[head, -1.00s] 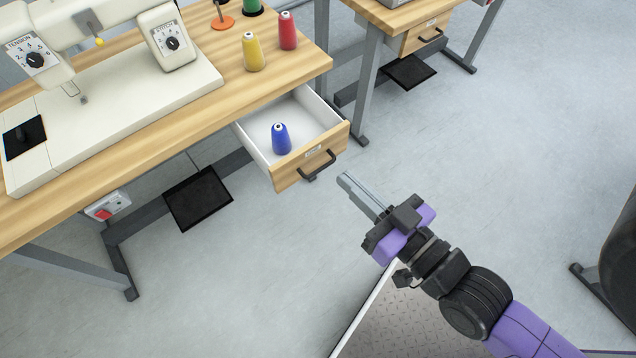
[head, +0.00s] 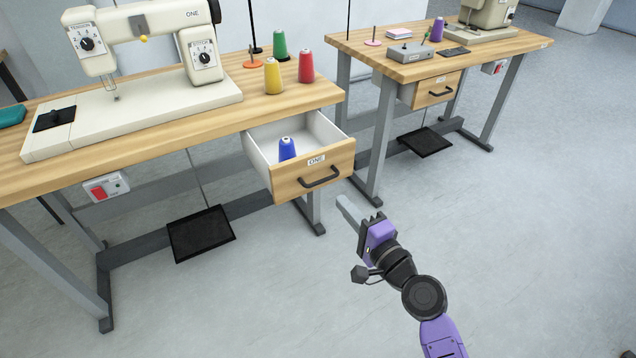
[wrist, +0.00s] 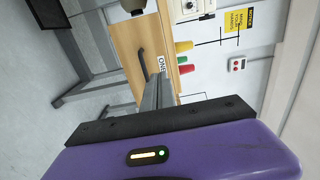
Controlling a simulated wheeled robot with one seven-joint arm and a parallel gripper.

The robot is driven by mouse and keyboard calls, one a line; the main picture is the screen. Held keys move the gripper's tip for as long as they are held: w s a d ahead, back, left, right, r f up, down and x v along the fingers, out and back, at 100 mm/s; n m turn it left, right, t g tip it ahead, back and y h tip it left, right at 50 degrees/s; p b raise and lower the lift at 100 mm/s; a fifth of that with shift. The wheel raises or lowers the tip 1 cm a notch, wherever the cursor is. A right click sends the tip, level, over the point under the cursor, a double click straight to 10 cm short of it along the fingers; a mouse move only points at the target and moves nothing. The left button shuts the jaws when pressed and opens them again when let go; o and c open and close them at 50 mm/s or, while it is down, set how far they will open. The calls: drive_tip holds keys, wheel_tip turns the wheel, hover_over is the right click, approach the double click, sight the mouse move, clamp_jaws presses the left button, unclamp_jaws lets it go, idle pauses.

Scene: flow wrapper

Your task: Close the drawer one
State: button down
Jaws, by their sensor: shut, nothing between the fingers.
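Drawer one (head: 312,173) is pulled open under the near sewing table. Its wooden front carries a "ONE" label and a dark handle (head: 321,177). A blue thread cone (head: 287,149) stands inside it. My gripper (head: 347,207) is shut and empty, in front of the drawer and a little to the right, apart from it in the head view. In the wrist view the fingers (wrist: 154,95) point toward the drawer front (wrist: 130,50), overlapping its lower part near the handle (wrist: 142,62) and the label. The exact gap to the front cannot be told.
The near table (head: 150,128) bears a sewing machine (head: 150,40) and yellow, red and green cones. A second table (head: 440,50) with a shut drawer (head: 437,90) stands at the right. The floor at front right is clear.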

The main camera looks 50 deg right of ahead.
sight(308, 163)
drive_tip(key=p+x, duration=0.1)
drive_tip(key=x, duration=1.3)
drive_tip(key=shift+f, duration=0.1)
drive_tip(key=shift+w+d, duration=0.1)
drive_tip(key=shift+w, duration=0.45)
drive_tip(key=b+x, duration=0.5)
drive_tip(key=x, duration=1.2)
drive_tip(key=shift+w+d+f, duration=0.1)
drive_tip(key=shift+w+f, duration=0.1)
drive_tip(key=shift+w, duration=0.15)
drive_tip(key=shift+w+d+b, duration=0.1)
drive_tip(key=shift+w+b, duration=0.2)
drive_tip(key=shift+b, duration=0.05)
drive_tip(key=shift+w+r, duration=0.15)
drive_tip(key=shift+r, duration=0.15)
